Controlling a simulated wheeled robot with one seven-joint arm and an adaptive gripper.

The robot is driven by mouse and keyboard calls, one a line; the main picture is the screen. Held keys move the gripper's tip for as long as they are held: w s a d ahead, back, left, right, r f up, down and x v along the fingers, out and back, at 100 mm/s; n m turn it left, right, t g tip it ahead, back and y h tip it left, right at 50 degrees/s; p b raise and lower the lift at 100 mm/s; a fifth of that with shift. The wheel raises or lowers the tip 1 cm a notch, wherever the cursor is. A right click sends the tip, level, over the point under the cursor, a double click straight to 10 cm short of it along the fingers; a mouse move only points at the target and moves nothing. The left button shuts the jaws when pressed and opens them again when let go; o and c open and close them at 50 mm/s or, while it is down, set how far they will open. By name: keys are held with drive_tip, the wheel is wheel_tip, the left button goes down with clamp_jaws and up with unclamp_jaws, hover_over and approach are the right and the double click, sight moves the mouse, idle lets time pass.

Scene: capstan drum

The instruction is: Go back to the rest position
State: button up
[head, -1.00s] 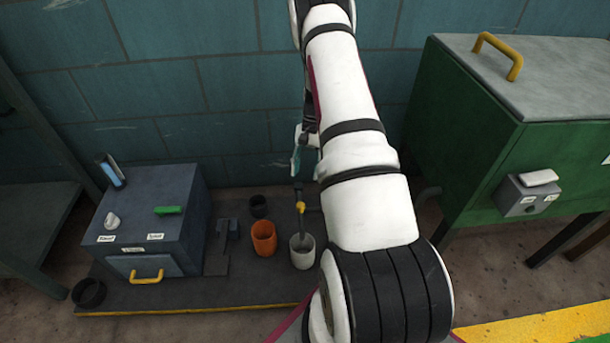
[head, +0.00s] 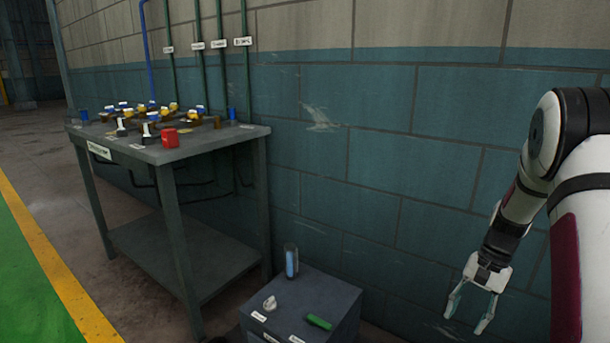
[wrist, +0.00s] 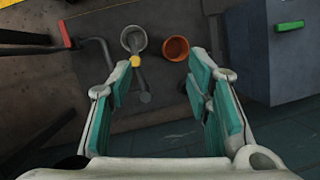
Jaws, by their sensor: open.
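My gripper (head: 470,308) hangs at the right of the head view, near the tiled wall, with its two fingers spread and nothing between them. In the wrist view my gripper (wrist: 160,90) also shows open, with teal pads on both fingers. Beyond the fingertips a pale cup (wrist: 133,38) holds a tool with a yellow collar (wrist: 136,62). An orange cup (wrist: 175,48) stands beside it. The gripper is apart from both cups.
A dark box (head: 300,305) with a green handle (head: 319,322) and a blue-windowed cylinder (head: 291,262) stands low at the wall. A table (head: 200,146) with several valves and a red block (head: 170,138) is at left. Floor is open at far left.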

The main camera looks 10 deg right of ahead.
drive_tip(key=s+a+r+n+h, duration=0.1)
drive_tip(key=s+a+r+n, duration=0.3)
drive_tip(key=a+r, duration=0.5)
drive_tip(key=s+a+r+n, duration=0.1)
drive_tip(key=s+a+r, duration=0.55)
drive_tip(key=r, duration=0.35)
drive_tip(key=s+a+r+n+t+h, duration=0.1)
drive_tip(key=s+a+n, duration=0.25)
drive_tip(key=s, duration=0.75)
drive_tip(key=s+a+r+n+t+h, duration=0.15)
drive_tip(key=s+a, duration=0.35)
drive_tip(key=s, duration=0.5)
wheel_tip(320, 180, up, 36)
drive_tip(key=t+p, duration=0.3)
drive_tip(key=p, duration=3.1)
drive_tip(key=shift+d+r+n+p, duration=0.2)
drive_tip(key=shift+d+n+p, duration=0.05)
drive_tip(key=shift+n+p, duration=0.15)
